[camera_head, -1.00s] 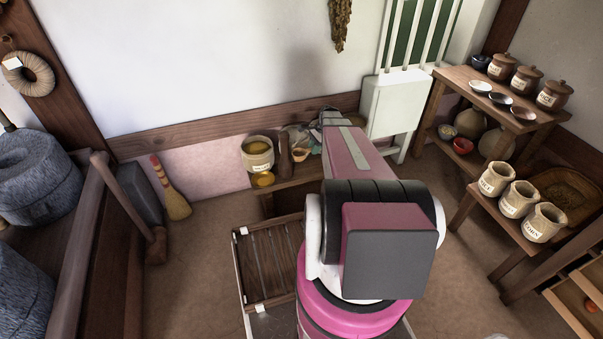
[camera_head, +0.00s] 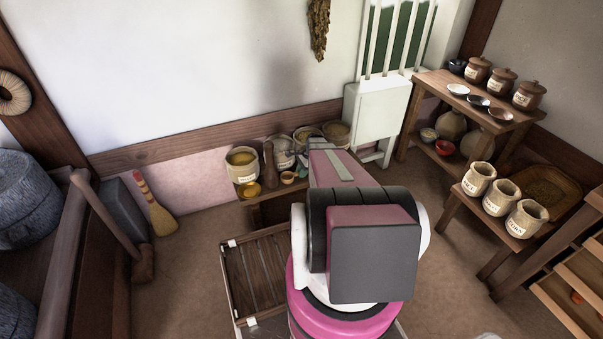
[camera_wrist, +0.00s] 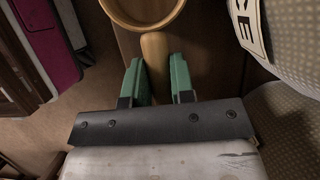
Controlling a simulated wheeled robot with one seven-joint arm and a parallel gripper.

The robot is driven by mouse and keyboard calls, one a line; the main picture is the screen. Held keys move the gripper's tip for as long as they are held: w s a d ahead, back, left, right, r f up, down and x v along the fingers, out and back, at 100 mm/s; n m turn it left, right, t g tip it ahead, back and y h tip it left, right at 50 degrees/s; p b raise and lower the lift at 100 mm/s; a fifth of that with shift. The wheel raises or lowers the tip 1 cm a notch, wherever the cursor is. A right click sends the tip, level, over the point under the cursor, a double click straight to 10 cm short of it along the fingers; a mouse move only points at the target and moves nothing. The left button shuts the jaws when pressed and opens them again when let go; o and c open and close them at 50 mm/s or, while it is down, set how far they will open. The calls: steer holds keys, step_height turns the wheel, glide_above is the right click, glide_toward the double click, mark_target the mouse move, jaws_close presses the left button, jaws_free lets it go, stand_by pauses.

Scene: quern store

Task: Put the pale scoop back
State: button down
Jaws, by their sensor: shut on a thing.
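The pale scoop (camera_wrist: 155,48) is in my gripper (camera_wrist: 154,75) in the wrist view. The two green fingers are shut on its light wooden handle, one on each side. Its round bowl (camera_wrist: 143,20) points away from my gripper and is cut off by the top edge. In the head view the scoop (camera_head: 288,177) shows small, left of my forearm, near the front of the low bench (camera_head: 262,213). My arm hides part of the bench. Whether the scoop touches the bench is unclear.
On the bench stand a labelled sack of yellow grain (camera_head: 242,172), a yellow bowl (camera_head: 249,190), a dark upright object (camera_head: 269,164) and several sacks behind. In the wrist view a lettered sack (camera_wrist: 285,55) is close on the right. A slatted wooden rack (camera_head: 255,275) lies nearer.

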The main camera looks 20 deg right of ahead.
steer(key=shift+f, duration=0.2)
steer(key=c, duration=1)
jaws_free()
steer(key=v, duration=1.2)
steer(key=s+a+r+n+h, duration=0.1)
steer(key=s+a+r+n, duration=0.3)
steer(key=s+a+n, duration=0.2)
steer(key=s+a+r+n+h, duration=0.2)
steer(key=s+a+r+n, duration=0.2)
steer(key=a, duration=0.5)
steer(key=s+a+r+n+h, duration=0.1)
steer(key=s+a+r+n, duration=0.3)
steer(key=s+a+n, duration=0.3)
steer(key=shift+s+a+r+n, duration=0.15)
steer(key=shift+s+a+r, duration=0.05)
steer(key=shift+s+a, duration=0.25)
steer(key=shift+s+a+r+n, duration=0.15)
steer(key=shift+s+a+r, duration=0.05)
steer(key=shift+s+a, duration=0.2)
